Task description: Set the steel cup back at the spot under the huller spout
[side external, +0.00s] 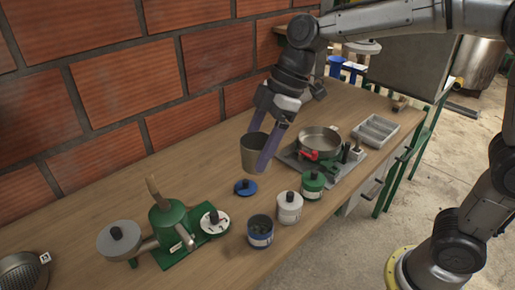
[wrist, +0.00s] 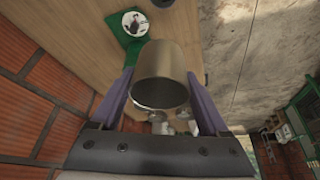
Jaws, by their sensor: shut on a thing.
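The steel cup (side external: 252,157) is held in the air above the wooden table, upright or nearly so in the side view. My gripper (side external: 262,147) is shut on it, with one purple finger on each side. In the wrist view the cup (wrist: 162,62) fills the gap between the fingers and hides part of the table behind it. A green hand-cranked machine (side external: 168,222) with a wooden handle stands on the table left of and nearer than the cup. It may be the huller; I cannot make out its spout or a marked spot.
A blue lid (side external: 245,187) lies near below the cup. An open blue-labelled jar (side external: 260,231), a white jar (side external: 289,206) and a green-lidded jar (side external: 312,184) stand along the front. A pan (side external: 319,140) and a grey tray (side external: 375,131) are at right. A brick wall (side external: 120,90) runs behind.

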